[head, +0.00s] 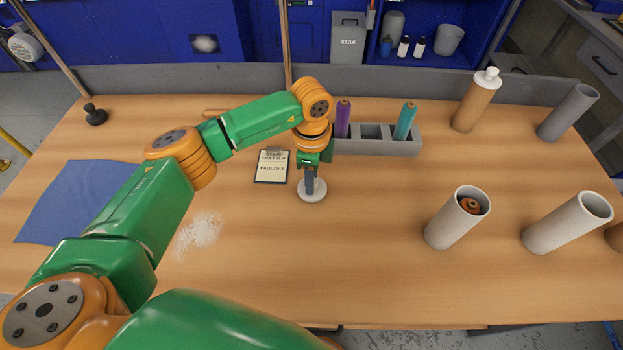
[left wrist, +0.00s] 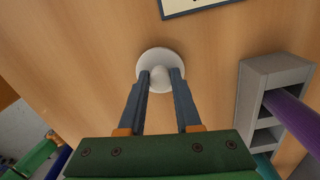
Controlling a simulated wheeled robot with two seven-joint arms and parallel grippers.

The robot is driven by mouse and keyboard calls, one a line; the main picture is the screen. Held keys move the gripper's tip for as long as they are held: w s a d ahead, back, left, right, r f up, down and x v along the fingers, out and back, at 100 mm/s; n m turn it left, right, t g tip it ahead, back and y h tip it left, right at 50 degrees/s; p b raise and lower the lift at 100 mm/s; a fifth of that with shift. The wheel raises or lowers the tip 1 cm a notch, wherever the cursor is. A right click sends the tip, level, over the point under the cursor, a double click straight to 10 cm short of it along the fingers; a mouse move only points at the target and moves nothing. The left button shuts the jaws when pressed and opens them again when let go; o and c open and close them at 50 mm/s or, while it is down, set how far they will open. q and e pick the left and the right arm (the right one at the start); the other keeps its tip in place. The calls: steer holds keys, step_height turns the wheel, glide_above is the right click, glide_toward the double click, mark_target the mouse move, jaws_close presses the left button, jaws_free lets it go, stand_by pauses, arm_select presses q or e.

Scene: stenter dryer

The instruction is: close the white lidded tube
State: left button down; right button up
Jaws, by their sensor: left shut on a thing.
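A white round lid with a knob (head: 312,194) lies on the table in the middle of the head view. It also shows in the left wrist view (left wrist: 158,54). My left gripper (head: 309,183) points down over it, its fingers (left wrist: 160,78) shut on the knob. The lid looks flat on or very near the wood. A whitish tube (head: 452,228) stands open at the right with a brown-orange spool (head: 470,205) inside. A second pale tube (head: 560,226) stands open further right and looks empty. My right gripper is not in view.
A grey rack (head: 375,146) holds a purple spool (head: 342,118) and a teal spool (head: 405,121). A brown tube with a white cap (head: 476,100) and a grey tube (head: 567,112) stand behind. A clipboard (head: 271,167) and blue cloth (head: 72,203) lie left.

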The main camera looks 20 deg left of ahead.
arm_select(q)
steer(key=r+p, duration=0.2)
steer(key=r, duration=0.1)
steer(key=r+p, duration=0.1)
steer(key=shift+s+d+r+p, duration=0.15)
steer(key=shift+s+p, duration=0.15)
steer(key=shift+p, duration=0.05)
steer(key=s+d+r+p, duration=0.6)
steer(key=s+r+p, duration=0.1)
steer(key=s, duration=0.5)
steer(key=shift+r+p, duration=0.4)
steer(key=shift+w, duration=0.1)
